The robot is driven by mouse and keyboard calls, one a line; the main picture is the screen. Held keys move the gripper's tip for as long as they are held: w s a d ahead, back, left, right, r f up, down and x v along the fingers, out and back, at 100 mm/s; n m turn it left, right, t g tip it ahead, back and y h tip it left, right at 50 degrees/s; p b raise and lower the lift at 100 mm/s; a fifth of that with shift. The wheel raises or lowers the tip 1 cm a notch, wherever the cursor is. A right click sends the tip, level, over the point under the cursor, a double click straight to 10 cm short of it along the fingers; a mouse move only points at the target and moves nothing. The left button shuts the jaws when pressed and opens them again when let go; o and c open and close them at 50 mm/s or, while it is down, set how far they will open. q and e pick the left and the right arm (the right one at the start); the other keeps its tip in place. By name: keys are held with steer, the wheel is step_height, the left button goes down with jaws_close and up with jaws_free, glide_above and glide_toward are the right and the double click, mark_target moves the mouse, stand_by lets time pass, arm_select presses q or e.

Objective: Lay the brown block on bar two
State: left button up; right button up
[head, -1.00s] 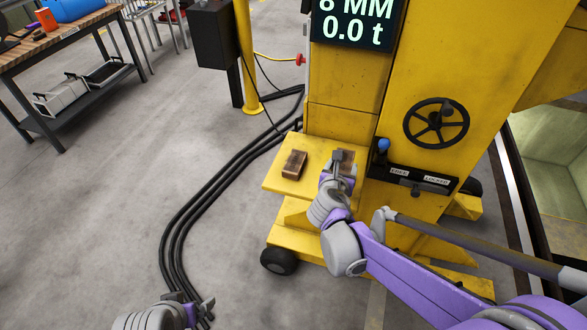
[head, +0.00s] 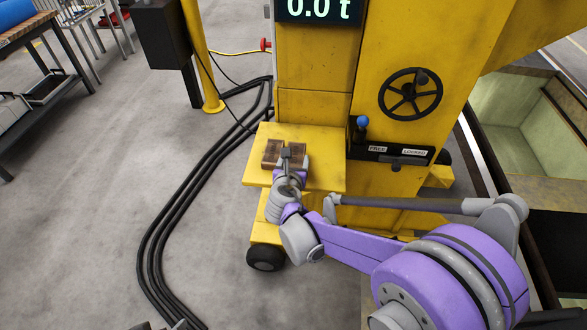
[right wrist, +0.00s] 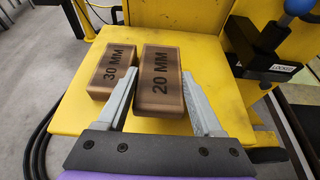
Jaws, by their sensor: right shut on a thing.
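Two brown blocks sit side by side over the yellow ledge (head: 323,178) of the machine. The left one, marked 30 MM (right wrist: 113,69), also shows in the head view (head: 271,153). The other, marked 20 MM (right wrist: 161,82), is between the fingers of my right gripper (right wrist: 163,98), which is shut on it. The right gripper's left finger lies along the gap between the blocks. In the head view the right gripper (head: 287,153) partly covers them. I cannot tell whether the 20 MM block touches the ledge. Only a sliver of my left gripper (head: 178,325) shows at the bottom edge. I can identify no bar two.
A black handwheel (head: 410,94) and a blue-knobbed lever (head: 362,125), with FREE and LOCKED labels, are on the yellow column right of the ledge. Black cables (head: 176,200) run along the floor at left. Open floor lies left of them.

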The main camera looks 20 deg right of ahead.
steer(key=shift+f, duration=1.9)
steer(key=shift+b, duration=0.3)
steer(key=shift+f, duration=0.2)
steer(key=o, duration=1.3)
steer(key=shift+r, duration=0.1)
steer(key=shift+r, duration=0.1)
